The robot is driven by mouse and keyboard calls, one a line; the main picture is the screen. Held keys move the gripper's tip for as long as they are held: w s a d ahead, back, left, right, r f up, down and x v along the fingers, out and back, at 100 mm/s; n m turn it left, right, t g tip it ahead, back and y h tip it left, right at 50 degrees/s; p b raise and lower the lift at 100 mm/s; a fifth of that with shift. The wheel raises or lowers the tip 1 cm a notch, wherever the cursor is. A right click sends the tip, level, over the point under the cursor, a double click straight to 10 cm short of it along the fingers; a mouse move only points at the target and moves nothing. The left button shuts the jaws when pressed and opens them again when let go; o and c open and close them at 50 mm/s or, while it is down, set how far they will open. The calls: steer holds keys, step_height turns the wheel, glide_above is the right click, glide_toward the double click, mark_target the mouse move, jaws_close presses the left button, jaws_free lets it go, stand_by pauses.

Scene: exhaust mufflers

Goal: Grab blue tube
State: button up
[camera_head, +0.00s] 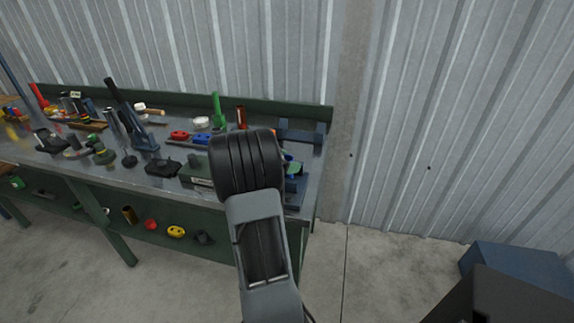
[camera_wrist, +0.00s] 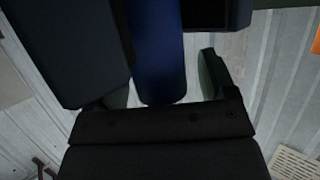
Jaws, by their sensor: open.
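A blue tube (camera_wrist: 158,55) runs down the middle of the wrist view, with its rounded lower end close to my gripper's black body. My gripper (camera_wrist: 164,85) is open, with one greenish-grey finger on each side of the tube. The left finger is partly hidden behind a dark block, and the right finger stands apart from the tube. I cannot tell whether the left finger touches it. In the head view my own arm hides the gripper and I cannot make out the tube.
Dark blue-black blocks flank the tube, at left (camera_wrist: 65,50) and upper right (camera_wrist: 217,12). A metal workbench (camera_head: 68,166) carries several tools and parts, including a green bottle-like object (camera_head: 217,110) and red pieces (camera_head: 180,135). A corrugated wall (camera_head: 450,100) stands behind. A dark blue box (camera_head: 515,265) is at lower right.

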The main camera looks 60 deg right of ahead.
steer(key=shift+c, duration=0.4)
steer(key=c, duration=1)
steer(key=shift+r, duration=0.1)
